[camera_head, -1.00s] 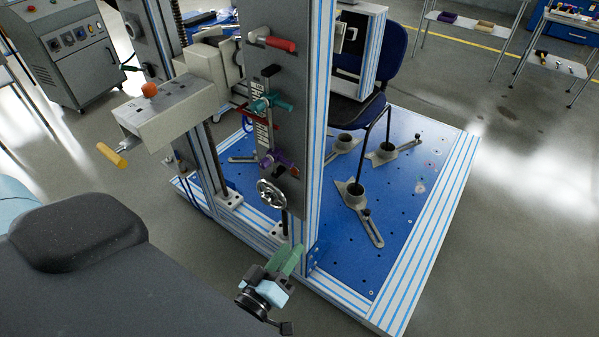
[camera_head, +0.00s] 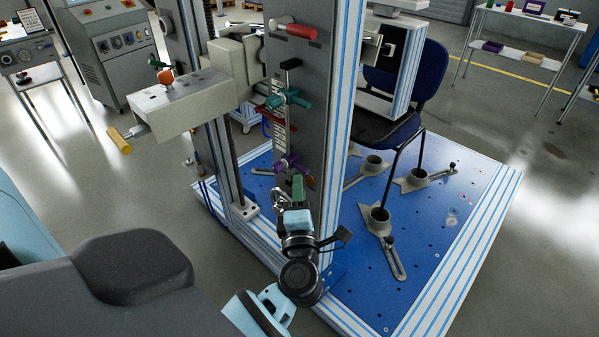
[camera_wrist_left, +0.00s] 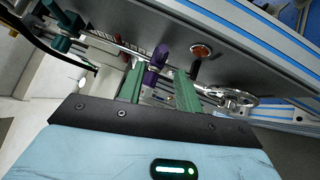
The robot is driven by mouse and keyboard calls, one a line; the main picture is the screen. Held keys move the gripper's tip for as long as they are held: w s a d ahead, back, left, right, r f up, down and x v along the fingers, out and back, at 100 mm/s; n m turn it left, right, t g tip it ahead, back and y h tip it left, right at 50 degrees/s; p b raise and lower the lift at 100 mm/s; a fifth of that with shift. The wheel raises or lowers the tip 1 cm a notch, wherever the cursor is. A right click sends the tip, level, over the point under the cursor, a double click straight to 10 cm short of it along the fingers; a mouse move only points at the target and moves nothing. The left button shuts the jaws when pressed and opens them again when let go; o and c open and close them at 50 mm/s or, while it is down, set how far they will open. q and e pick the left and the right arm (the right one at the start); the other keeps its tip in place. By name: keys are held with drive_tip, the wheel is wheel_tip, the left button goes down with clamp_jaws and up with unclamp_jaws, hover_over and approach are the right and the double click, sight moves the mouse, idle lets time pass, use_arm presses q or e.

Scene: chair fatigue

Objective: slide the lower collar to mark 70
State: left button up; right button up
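The lower collar (camera_head: 290,163) is purple with a side handle. It sits on a vertical rod beside a printed scale (camera_head: 278,130) on the grey column; the scale's numbers are too small to read. A teal upper collar (camera_head: 287,98) is higher on the same rod. My left gripper (camera_head: 298,186) has green fingers and is just below and in front of the purple collar. In the left wrist view the fingers (camera_wrist_left: 160,88) are apart, with the purple collar (camera_wrist_left: 155,63) in or just beyond the gap, not clearly touched. My right gripper is not in view.
A red-handled part (camera_head: 295,30) is above on the column. A handwheel (camera_wrist_left: 232,97) is close to the fingers in the wrist view. A grey box with a yellow handle (camera_head: 118,140) juts out left. A chair (camera_head: 420,75) and clamps stand on the blue base plate (camera_head: 440,225).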

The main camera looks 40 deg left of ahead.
sight(297, 164)
use_arm(q)
drive_tip(key=x, duration=0.6)
clamp_jaws()
idle(0.3)
